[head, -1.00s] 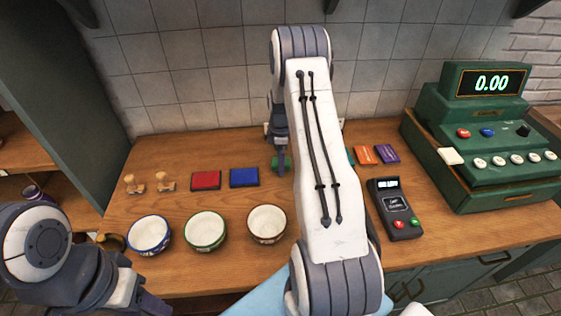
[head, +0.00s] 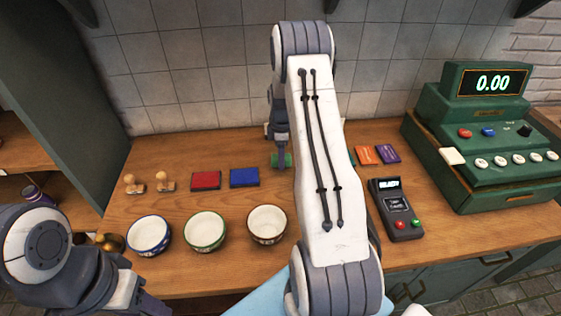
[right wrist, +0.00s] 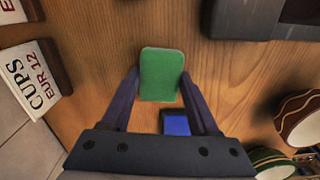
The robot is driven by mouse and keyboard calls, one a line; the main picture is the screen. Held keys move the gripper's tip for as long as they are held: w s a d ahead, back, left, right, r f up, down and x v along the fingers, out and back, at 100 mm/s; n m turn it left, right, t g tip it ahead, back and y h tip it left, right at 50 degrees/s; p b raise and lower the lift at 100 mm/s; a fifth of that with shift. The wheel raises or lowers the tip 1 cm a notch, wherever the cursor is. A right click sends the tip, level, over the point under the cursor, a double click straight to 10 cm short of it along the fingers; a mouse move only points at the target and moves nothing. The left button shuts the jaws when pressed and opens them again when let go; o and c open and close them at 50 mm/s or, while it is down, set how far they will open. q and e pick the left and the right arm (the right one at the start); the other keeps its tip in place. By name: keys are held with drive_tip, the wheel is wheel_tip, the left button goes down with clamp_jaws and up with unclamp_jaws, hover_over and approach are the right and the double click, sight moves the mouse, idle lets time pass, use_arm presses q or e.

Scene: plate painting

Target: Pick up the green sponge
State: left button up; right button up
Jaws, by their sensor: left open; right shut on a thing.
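The green sponge (right wrist: 160,73) is between the two fingers of my right gripper (right wrist: 160,80) in the right wrist view. The gripper is shut on it, one finger against each side. In the head view a strip of the sponge (head: 287,160) shows at the end of my right arm, right of the blue pad; the arm hides the rest. I cannot tell whether it is clear of the counter. My left gripper (head: 143,299) is open at the bottom left, in front of the bowls and partly cut off.
A red pad (head: 206,180), a blue pad (head: 244,177) and two wooden stamps lie left of my right arm. Three bowls (head: 205,231) stand along the front. A card terminal (head: 396,209) and a green cash register (head: 490,150) stand right. Orange and purple cards lie behind the terminal.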

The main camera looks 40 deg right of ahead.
drive_tip(key=r, duration=0.1)
drive_tip(key=d+r+b, duration=0.1)
drive_tip(key=shift+s+d+r, duration=0.1)
drive_tip(key=shift+s+r, duration=0.05)
drive_tip(key=shift+r, duration=0.25)
drive_tip(key=s+d+r+b, duration=0.2)
drive_tip(key=d+r, duration=0.4)
drive_tip(key=d, duration=0.4)
drive_tip(key=shift+s+r, duration=0.25)
drive_tip(key=shift+s, duration=0.35)
